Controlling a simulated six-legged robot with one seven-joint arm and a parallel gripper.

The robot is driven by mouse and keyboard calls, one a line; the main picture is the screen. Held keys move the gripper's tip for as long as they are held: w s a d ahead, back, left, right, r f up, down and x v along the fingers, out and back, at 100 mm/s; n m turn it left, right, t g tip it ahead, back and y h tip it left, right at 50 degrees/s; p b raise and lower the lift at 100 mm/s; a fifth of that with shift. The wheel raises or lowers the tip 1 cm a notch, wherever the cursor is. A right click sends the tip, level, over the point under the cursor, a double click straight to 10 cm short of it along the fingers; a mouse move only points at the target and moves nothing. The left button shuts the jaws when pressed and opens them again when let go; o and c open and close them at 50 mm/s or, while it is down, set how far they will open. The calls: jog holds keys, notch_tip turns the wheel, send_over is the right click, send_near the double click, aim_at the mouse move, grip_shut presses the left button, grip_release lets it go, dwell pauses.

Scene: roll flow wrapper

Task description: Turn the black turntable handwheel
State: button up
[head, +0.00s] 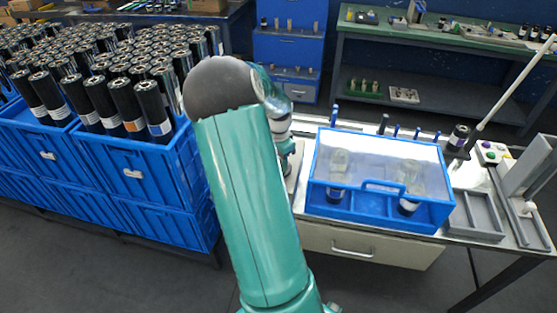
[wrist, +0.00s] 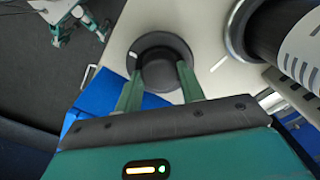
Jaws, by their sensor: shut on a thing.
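The black turntable handwheel (wrist: 152,45) shows in the wrist view as a round dark disc with a raised hub and a small white mark on its left rim. It sits on a pale panel. My gripper (wrist: 160,76) has its two green fingers on either side of the hub, shut on it. The lower part of the hub lies between the fingers. In the head view my green arm hides the handwheel and my gripper.
A blue-framed clear cover (head: 385,178) stands on the bench right of my arm. Blue crates (head: 140,180) with many black rolls stand to the left. In the wrist view a black cylinder with a white label (wrist: 275,35) is close on the right. A green workbench (head: 440,40) stands behind.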

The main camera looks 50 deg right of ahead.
jog(key=n, duration=0.4)
jog(key=shift+n, duration=0.3)
jog(key=n, duration=0.5)
dwell(0.3)
jog(key=o, duration=1)
jog(key=shift+r, duration=0.1)
notch_tip(320, 180, up, 14)
jog(key=shift+f, duration=0.2)
jog(key=shift+a, duration=0.1)
